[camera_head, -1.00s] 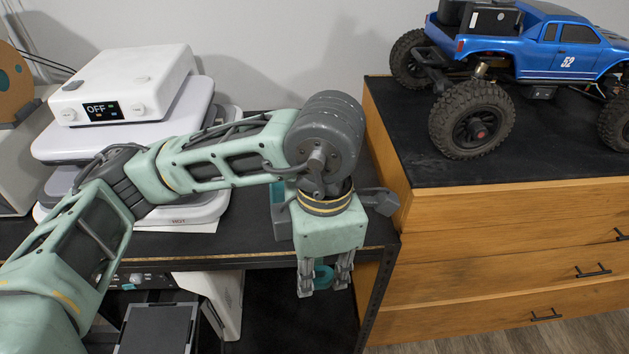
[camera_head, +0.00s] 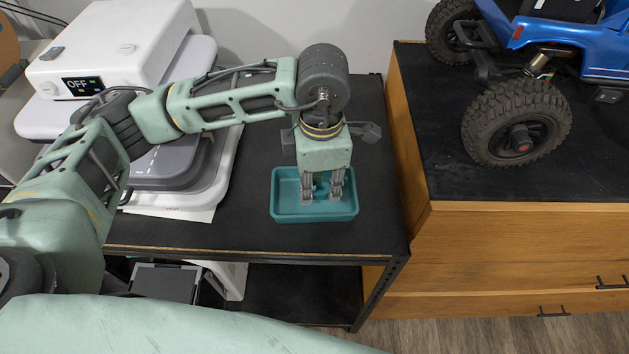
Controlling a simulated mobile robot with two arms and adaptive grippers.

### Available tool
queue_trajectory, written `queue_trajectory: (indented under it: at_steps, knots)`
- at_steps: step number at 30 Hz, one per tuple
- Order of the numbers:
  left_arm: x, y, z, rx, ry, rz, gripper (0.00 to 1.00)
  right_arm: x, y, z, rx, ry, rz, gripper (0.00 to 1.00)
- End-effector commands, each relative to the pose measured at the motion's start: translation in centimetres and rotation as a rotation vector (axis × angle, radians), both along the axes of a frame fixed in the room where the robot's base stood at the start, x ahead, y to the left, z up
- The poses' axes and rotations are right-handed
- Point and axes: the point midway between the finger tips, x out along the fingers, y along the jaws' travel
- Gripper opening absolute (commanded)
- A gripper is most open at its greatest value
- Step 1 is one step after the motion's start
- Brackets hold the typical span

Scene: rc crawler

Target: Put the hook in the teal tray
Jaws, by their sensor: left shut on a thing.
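The teal tray (camera_head: 314,216) is a shallow rectangular tray on the black bench top, near its right end. My left gripper (camera_head: 321,196) points straight down over the tray, with its fingertips seen against the tray's inside. It is shut on the hook (camera_head: 319,181), a small teal piece that shows only partly between the fingers. The hook's colour is close to the tray's, so its outline is hard to make out. I cannot tell whether the hook touches the tray floor. My right gripper is not in view.
A white press-like machine (camera_head: 112,45) with an "OFF" display stands at the left of the black bench (camera_head: 250,225). A wooden drawer cabinet (camera_head: 500,235) adjoins on the right, with a blue crawler truck (camera_head: 610,45) on top. The bench in front of the tray is clear.

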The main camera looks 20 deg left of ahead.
Motion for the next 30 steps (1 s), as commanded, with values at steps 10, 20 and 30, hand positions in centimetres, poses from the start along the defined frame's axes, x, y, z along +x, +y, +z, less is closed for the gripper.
queue_trajectory:
  at_steps: [10, 20, 30]
  knots:
    - [1.9, 1.6, -2.6, 0.000, 0.004, -0.001, 0.12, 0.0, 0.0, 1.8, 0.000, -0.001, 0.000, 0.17]
    - [2.0, 1.6, -5.6, -0.001, 0.000, -0.002, 0.12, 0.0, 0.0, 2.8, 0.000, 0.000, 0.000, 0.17]
    - [2.0, 1.5, -5.9, -0.001, 0.000, -0.002, 0.25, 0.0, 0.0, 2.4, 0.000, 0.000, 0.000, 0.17]
